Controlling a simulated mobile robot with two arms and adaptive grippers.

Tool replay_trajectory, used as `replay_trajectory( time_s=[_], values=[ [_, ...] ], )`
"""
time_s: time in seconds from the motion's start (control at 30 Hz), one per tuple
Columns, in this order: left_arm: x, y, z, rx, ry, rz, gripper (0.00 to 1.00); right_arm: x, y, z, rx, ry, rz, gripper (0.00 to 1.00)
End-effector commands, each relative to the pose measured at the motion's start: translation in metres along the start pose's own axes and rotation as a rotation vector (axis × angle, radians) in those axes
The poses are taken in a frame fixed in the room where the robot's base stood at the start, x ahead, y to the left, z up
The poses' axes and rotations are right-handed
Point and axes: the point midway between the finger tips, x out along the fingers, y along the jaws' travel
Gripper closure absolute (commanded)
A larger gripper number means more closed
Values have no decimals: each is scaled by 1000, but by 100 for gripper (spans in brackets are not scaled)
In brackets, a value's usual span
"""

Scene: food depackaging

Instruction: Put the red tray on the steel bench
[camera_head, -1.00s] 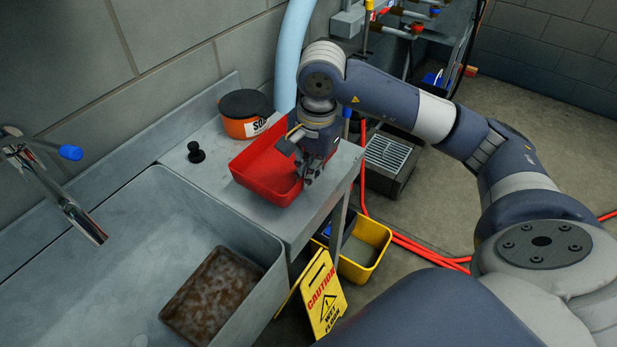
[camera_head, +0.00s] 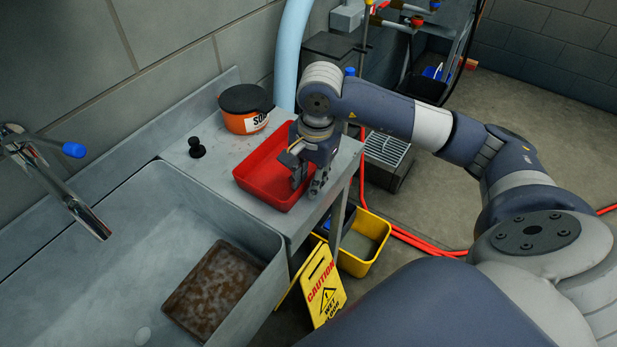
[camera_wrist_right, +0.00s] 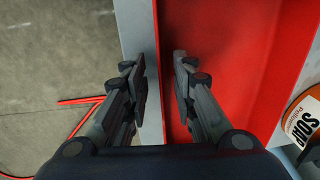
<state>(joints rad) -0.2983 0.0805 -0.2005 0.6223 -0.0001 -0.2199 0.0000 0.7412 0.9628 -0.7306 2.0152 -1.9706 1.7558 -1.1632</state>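The red tray (camera_head: 262,180) rests on the steel bench (camera_head: 215,170), beside the sink. It appears flat and empty; its right part is partly hidden behind my right gripper. My right gripper (camera_head: 308,184) is at the tray's right wall. In the right wrist view, the open fingers (camera_wrist_right: 160,85) stand on either side of the tray's wall (camera_wrist_right: 152,120), one inside and one outside, with gaps to it. My left gripper is not in view.
An orange soap tub (camera_head: 246,122) stands behind the tray, and a black knob (camera_head: 196,148) to its left. The sink (camera_head: 130,250) holds a brown block (camera_head: 212,290). A yellow bucket (camera_head: 360,250) and caution sign (camera_head: 323,285) stand on the floor below.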

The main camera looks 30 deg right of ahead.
Motion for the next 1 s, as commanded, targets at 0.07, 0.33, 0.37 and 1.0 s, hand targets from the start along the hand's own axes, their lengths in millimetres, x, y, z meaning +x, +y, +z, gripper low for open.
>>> replay_trajectory(
  time_s=[0.07,0.33,0.37,1.0],
  values=[
    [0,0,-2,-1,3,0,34,0,0,0,0,0,0,75],
    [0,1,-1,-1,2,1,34,-9,-1,-1,0,2,-3,75],
    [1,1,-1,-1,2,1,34,-14,-2,-1,0,3,-5,75],
    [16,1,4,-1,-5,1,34,-120,-1,0,1,1,-2,75]
  ],
)
